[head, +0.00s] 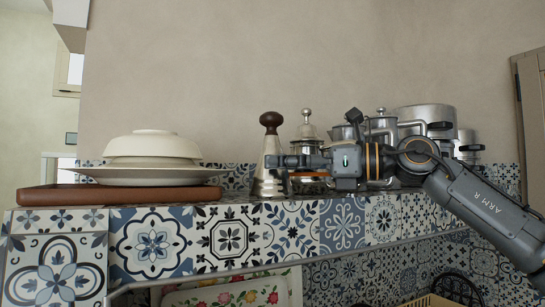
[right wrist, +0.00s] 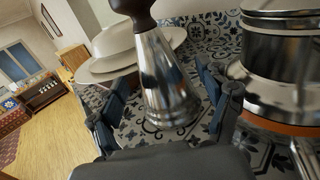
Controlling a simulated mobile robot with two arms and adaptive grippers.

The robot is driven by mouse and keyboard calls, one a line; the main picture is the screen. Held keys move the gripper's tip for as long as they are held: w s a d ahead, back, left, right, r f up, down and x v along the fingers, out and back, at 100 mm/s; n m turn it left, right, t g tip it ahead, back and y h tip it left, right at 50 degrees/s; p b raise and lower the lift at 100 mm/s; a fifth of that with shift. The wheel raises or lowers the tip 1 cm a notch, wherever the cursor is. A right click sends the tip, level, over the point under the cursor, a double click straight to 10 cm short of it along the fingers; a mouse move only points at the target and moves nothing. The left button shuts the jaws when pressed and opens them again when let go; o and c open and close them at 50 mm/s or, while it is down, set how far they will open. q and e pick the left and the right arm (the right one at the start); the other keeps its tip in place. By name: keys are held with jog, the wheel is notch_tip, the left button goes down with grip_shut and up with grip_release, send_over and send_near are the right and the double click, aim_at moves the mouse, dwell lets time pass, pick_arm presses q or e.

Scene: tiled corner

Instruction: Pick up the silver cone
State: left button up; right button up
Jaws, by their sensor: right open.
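The silver cone (head: 269,150) is a tall shiny metal cone with a dark brown knob on top. It stands upright on the tiled ledge, and it also shows in the right wrist view (right wrist: 165,75). My right gripper (head: 282,163) reaches in from the right at the height of the cone's lower half. In the right wrist view its open fingers (right wrist: 165,112) are on either side of the cone, with visible gaps, so it holds nothing. In the head view the gripper hides part of the cone's right side. My left gripper is not in view.
A silver pot with a knobbed lid (head: 307,130) stands just right of the cone, close to my right finger. More metal pots (head: 427,114) stand behind my arm. Cream bowls and plates (head: 152,150) rest on a brown tray (head: 115,194) to the left. A wall closes off the back.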

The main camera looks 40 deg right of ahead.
jog(key=shift+p+x, duration=0.45)
jog(key=shift+x, duration=1.05)
jog(key=shift+s+d, duration=0.1)
jog(key=shift+s, duration=0.1)
jog(key=c, duration=1.3)
jog(key=shift+c, duration=0.6)
jog(key=shift+r, duration=0.15)
